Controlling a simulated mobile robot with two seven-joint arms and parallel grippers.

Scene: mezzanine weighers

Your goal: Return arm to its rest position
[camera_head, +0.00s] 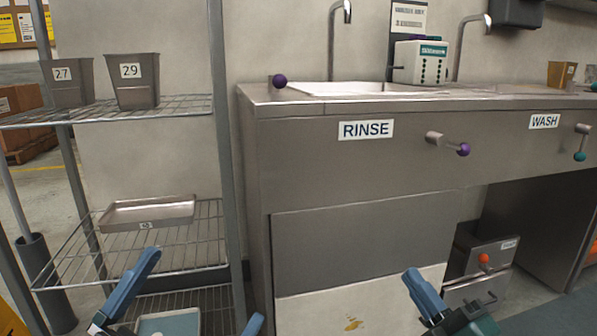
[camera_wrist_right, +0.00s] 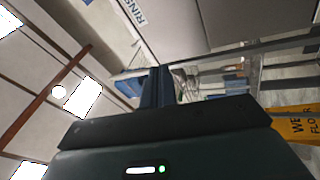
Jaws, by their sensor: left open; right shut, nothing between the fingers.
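My left gripper (camera_head: 204,286) is at the bottom left of the head view, in front of the wire rack. Its two blue fingers are spread wide apart, with nothing seen between them. My right gripper (camera_head: 412,276) is at the bottom right of centre in the head view, in front of the sink unit's lower panel. Its blue fingers are closed together and empty. The closed fingers also show in the right wrist view (camera_wrist_right: 157,86), pointing up the picture. Most of both arms lies outside the head view.
A wire rack (camera_head: 185,108) at left holds metal bins (camera_head: 133,82) and, lower, a shallow tray (camera_head: 148,212). The steel sink unit (camera_head: 300,160) marked RINSE has projecting handles (camera_head: 448,143). A drawer box (camera_head: 478,265) stands underneath. A yellow sign (camera_wrist_right: 297,125) shows in the right wrist view.

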